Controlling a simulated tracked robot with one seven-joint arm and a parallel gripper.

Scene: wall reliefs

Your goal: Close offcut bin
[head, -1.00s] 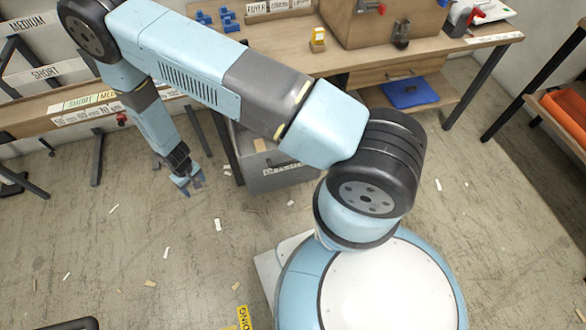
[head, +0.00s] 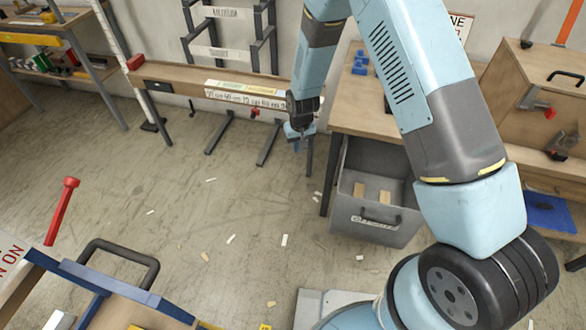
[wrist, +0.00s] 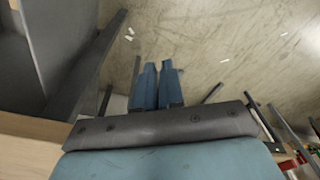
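The offcut bin (head: 375,235) is a grey box under the workbench, right of centre in the head view. It stands out from under the top, with its upper side open. A few wooden offcuts (head: 372,194) show inside, and a dark handle and a label are on its front. My gripper (head: 300,146) hangs empty left of the bin, beside the bench's left end, apart from the bin. In the wrist view its two blue fingers (wrist: 158,66) lie close together, with nothing between them. A grey panel (wrist: 65,35) at upper left there may be the bin's side.
The workbench (head: 365,118) has a dark leg (head: 329,178) between my gripper and the bin. A low wooden shelf (head: 190,80) runs along the wall at left. A cart with a black handle (head: 120,262) stands at lower left. The floor between is open, with small scraps.

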